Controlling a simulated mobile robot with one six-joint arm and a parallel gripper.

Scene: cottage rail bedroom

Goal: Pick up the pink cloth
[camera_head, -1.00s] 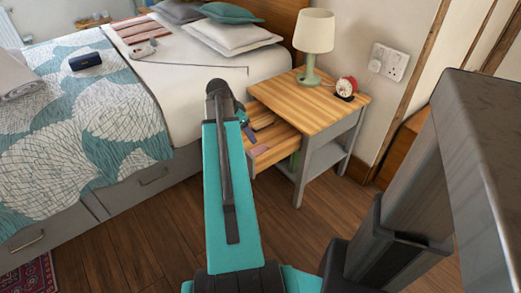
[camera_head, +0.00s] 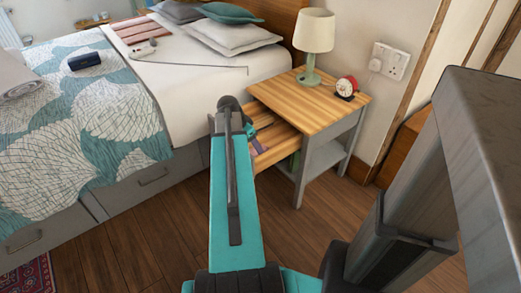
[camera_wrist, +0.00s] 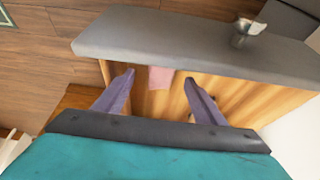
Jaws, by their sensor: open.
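The pink cloth (camera_wrist: 160,77) shows in the wrist view as a small flat patch inside the open drawer, against the inner side of its grey front (camera_wrist: 175,42). My gripper (camera_wrist: 158,80) is open and empty, its two purple-grey fingers spread to the left and right of the cloth. Whether the fingertips are level with the cloth or above it, I cannot tell. In the head view, my arm covers part of the open wooden drawer (camera_head: 280,150), and the cloth is hidden or cannot be told from the gripper there.
The nightstand (camera_head: 310,105) carries a lamp (camera_head: 315,35) and a red alarm clock (camera_head: 346,87). The bed (camera_head: 190,75) stands close on the left. A metal knob (camera_wrist: 245,32) sits on the drawer front.

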